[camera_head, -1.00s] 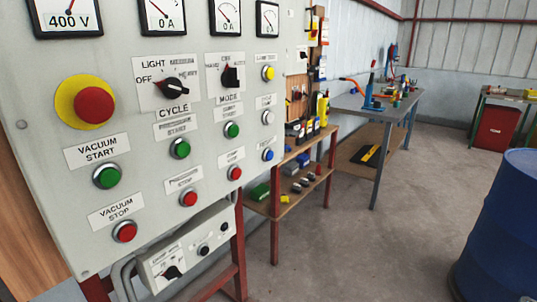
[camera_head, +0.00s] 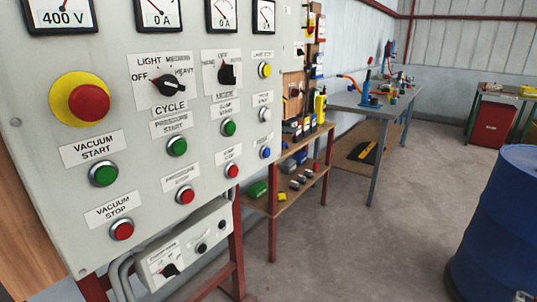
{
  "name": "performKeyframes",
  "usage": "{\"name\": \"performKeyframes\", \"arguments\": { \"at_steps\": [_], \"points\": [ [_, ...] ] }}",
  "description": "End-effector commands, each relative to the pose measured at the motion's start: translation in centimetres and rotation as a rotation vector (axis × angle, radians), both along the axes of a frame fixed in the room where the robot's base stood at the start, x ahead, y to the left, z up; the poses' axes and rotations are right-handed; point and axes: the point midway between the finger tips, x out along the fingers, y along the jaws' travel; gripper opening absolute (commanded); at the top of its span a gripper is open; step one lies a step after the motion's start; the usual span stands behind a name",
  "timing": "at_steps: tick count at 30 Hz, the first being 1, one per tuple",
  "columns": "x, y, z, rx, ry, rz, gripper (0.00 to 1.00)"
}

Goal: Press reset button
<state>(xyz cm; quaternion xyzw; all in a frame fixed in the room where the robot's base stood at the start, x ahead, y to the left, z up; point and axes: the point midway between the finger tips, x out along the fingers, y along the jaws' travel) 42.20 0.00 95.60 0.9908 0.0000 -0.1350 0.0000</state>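A grey control panel (camera_head: 45,185) fills the left of the view, seen at an angle. A small blue button (camera_head: 265,153) sits at its lower right edge, under a small label that is too blurred to read for sure. A white button (camera_head: 265,115) and a yellow lamp or button (camera_head: 264,70) are above it in the same column. A red button (camera_head: 231,171) is to its lower left. My gripper is not in view, and nothing covers the blue button.
A big red knob on yellow (camera_head: 88,102), several green and red buttons and two rotary switches share the panel. A grey switch box (camera_head: 185,245) juts out below. A wooden shelf (camera_head: 290,208) and workbench (camera_head: 365,108) stand behind. A blue barrel (camera_head: 500,230) is at right; floor between is clear.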

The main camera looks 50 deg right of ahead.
Motion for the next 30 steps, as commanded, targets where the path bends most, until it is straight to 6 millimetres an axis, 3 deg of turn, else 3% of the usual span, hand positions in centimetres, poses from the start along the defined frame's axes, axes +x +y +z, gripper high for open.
{"name": "performKeyframes", "arguments": {
  "at_steps": [8,30],
  "points": [
    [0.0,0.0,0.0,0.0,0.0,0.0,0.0],
    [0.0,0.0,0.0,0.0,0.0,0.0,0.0]
  ]
}}
